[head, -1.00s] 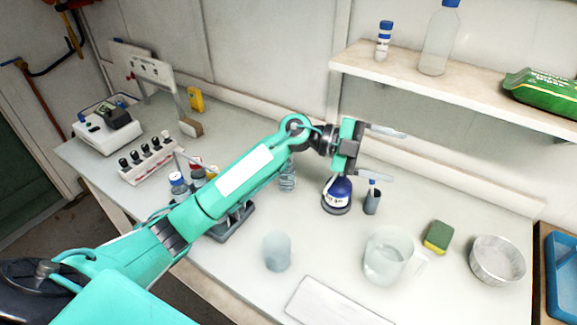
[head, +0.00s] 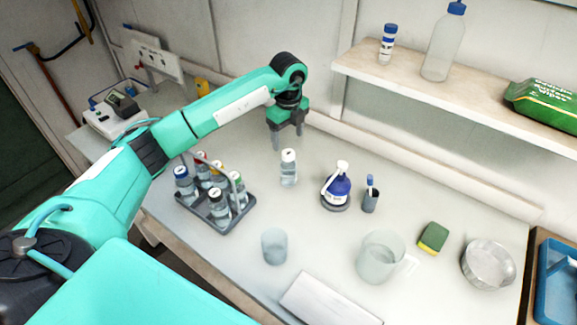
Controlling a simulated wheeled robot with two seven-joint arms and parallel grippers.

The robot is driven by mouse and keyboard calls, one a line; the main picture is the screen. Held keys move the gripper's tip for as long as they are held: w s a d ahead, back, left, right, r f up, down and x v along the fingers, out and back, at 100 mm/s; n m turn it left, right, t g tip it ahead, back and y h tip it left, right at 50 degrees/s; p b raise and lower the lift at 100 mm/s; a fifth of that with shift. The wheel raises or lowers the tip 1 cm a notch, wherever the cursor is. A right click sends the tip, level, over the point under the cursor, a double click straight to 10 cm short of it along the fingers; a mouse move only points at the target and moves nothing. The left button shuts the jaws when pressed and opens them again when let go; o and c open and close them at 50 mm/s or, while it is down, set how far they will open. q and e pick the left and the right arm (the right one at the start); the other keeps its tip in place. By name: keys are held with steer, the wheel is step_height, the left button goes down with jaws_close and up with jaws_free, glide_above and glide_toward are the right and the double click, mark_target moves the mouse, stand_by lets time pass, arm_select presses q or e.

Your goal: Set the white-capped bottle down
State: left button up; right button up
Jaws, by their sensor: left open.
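A clear bottle with a white cap (head: 288,168) stands upright on the pale bench top, apart from the other things. My left gripper (head: 287,141) points down just behind it, near the back of the bench. Its two fingers are apart with nothing between them, and it looks clear of the bottle. A dark rack (head: 213,226) to the left holds several similar bottles with coloured caps. My right gripper is not in view.
A blue-labelled wash bottle (head: 337,188) and a small dark cup (head: 370,200) stand to the right. A beaker (head: 274,247), a jug (head: 379,258), a sponge (head: 432,238) and a metal bowl (head: 488,264) are nearer the front and right. A shelf (head: 430,88) overhangs the back right.

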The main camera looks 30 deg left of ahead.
mark_target(288, 160)
arm_select(q)
step_height(288, 160, down, 5)
steer(key=shift+r+p, duration=0.2)
steer(key=shift+p, duration=0.4)
steer(key=shift+s+d+f+p, duration=0.1)
steer(key=shift+f+p, duration=0.35)
steer(key=shift+p, duration=0.05)
step_height(288, 160, down, 4)
steer(key=shift+p, duration=1.15)
steer(key=shift+f, duration=0.25)
steer(key=c, duration=1.3)
